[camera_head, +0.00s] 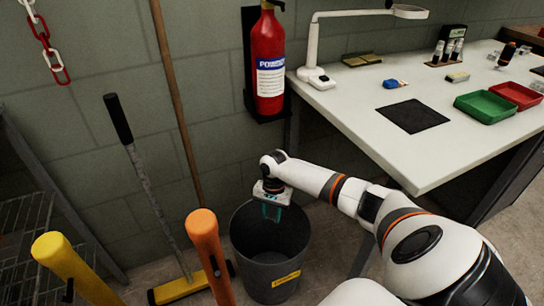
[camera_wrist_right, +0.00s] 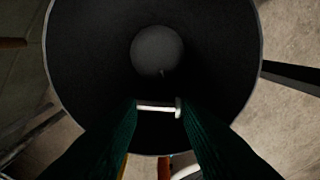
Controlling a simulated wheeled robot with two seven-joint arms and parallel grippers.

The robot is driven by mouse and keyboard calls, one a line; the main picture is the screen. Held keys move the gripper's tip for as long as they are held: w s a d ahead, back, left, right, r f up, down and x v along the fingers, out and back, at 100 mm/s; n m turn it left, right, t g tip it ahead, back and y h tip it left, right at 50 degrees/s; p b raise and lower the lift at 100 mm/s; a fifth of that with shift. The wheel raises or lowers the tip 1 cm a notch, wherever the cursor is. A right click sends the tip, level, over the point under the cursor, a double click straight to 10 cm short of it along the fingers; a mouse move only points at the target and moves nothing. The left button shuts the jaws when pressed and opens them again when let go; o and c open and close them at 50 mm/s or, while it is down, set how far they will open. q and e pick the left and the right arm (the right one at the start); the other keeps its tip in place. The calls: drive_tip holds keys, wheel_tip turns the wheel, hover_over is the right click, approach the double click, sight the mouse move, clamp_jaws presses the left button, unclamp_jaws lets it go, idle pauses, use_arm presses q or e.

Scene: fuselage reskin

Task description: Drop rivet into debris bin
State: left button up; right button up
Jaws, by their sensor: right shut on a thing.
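The debris bin (camera_head: 268,272) is a dark round bucket with a yellow label, standing upright on the floor against the wall. My right gripper (camera_head: 271,211) points down over the bin's mouth, near its rim in the head view. In the right wrist view, the green fingers are shut on the rivet (camera_wrist_right: 157,108), a small pale metal pin with a wider head at its right end. The rivet lies crosswise between the fingertips, with the dark inside of the bin (camera_wrist_right: 85,60) behind it. The rivet cannot be made out in the head view. My left gripper is not in view.
A red fire extinguisher (camera_head: 268,62) hangs on the wall behind the bin. A white table (camera_head: 400,150) stands at the right, with a green tray (camera_head: 485,106) and red tray (camera_head: 516,96). A broom (camera_head: 180,288), a yellow handle (camera_head: 70,262) and an orange handle (camera_head: 208,250) are left of the bin.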

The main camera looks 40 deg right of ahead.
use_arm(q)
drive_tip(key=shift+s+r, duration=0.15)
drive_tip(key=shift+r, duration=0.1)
use_arm(e)
drive_tip(key=shift+f, duration=0.1)
drive_tip(key=o, duration=1)
drive_tip(key=shift+r+p, duration=0.45)
drive_tip(key=shift+p, duration=0.05)
use_arm(q)
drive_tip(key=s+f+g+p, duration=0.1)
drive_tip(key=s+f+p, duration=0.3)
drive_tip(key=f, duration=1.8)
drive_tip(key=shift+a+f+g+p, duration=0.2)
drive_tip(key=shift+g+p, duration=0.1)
drive_tip(key=shift+p, duration=1.55)
use_arm(e)
drive_tip(key=shift+w+d+r, duration=0.1)
drive_tip(key=shift+d+r, duration=0.05)
drive_tip(key=shift+r, duration=0.95)
drive_tip(key=shift+w+d+r, duration=0.1)
drive_tip(key=shift+r, duration=0.95)
drive_tip(key=shift+w+d+r, duration=0.1)
drive_tip(key=shift+d+r, duration=0.05)
drive_tip(key=shift+r, duration=0.95)
